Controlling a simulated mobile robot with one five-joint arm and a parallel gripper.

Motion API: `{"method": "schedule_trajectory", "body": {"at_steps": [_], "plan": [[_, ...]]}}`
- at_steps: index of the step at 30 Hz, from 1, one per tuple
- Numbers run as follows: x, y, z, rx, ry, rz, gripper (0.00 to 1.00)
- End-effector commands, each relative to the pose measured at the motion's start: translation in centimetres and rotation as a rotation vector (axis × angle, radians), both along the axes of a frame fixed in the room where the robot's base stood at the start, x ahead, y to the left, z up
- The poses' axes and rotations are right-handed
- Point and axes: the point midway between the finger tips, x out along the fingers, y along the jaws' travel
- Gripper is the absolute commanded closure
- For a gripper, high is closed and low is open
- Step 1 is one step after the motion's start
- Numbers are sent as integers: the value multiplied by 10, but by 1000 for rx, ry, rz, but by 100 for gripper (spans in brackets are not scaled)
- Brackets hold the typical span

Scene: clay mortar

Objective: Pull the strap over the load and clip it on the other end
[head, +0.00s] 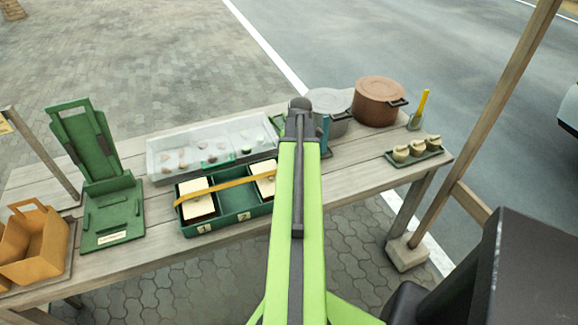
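A yellow-orange strap (232,186) lies across a dark green tray (238,206) on the wooden table. Its left end reaches the tray's left side, over a cream-topped block (196,196). Its right part runs over a second cream-topped block (264,184) and then goes behind my arm, so that end and any clip there are hidden. The compartment between the two blocks looks empty. My gripper (300,106) is at the far end of my green arm, beyond the tray in the picture. Its fingers are hidden, so I cannot tell whether it is open or holds anything.
A clear bin (160,160) with small items stands behind the tray. A green stand (112,208) and orange boxes (40,245) are at left. A wooden post (490,115) rises at right.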

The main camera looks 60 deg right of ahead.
Motion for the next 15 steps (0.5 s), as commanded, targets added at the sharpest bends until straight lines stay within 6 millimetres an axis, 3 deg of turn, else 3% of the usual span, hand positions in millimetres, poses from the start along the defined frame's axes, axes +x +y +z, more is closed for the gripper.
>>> {"method": "schedule_trajectory", "body": {"at_steps": [14, 15], "plan": [[0, 0, -6, 0, 0, -1, 97], [0, 0, -6, 0, 0, -1, 61]]}}
